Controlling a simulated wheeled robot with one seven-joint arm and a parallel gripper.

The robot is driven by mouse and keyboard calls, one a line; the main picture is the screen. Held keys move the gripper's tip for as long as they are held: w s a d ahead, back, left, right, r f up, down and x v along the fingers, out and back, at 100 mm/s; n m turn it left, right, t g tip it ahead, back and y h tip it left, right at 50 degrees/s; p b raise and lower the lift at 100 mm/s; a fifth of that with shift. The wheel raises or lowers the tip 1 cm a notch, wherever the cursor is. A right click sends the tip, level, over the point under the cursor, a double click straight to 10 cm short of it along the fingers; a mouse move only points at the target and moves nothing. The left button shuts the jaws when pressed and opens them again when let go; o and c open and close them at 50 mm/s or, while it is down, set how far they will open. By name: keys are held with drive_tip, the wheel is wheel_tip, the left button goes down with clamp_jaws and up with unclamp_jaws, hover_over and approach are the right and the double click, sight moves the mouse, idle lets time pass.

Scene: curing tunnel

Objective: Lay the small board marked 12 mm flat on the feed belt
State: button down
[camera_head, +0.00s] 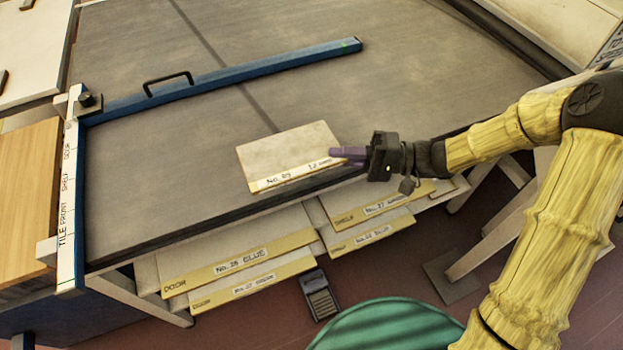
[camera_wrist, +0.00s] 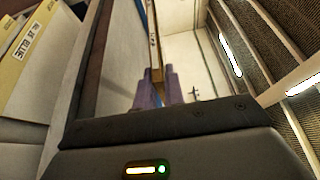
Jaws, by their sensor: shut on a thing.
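The small board (camera_head: 288,150), pale with a label on its near edge reading No. 29 and what looks like 12 mm, is level or nearly so over the near edge area of the grey feed belt (camera_head: 180,150). My gripper (camera_head: 345,155) has its purple fingers shut on the board's right end. In the wrist view the board (camera_wrist: 154,45) shows almost edge-on between the fingers (camera_wrist: 157,80). I cannot tell whether its underside touches the belt.
A blue fence bar (camera_head: 230,76) with a black handle crosses the belt behind the board. A white marked rule (camera_head: 70,190) stands at the left. Labelled boards (camera_head: 240,262) lie on a shelf below the belt. A green round object (camera_head: 385,325) is at the bottom. Belt left of the board is clear.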

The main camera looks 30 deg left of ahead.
wheel_tip(320, 180, down, 6)
drive_tip(key=shift+r, duration=0.25)
drive_tip(key=shift+f, duration=1.85)
drive_tip(key=shift+f, duration=0.2)
drive_tip(key=c, duration=1.5)
unclamp_jaws()
drive_tip(key=shift+r, duration=0.15)
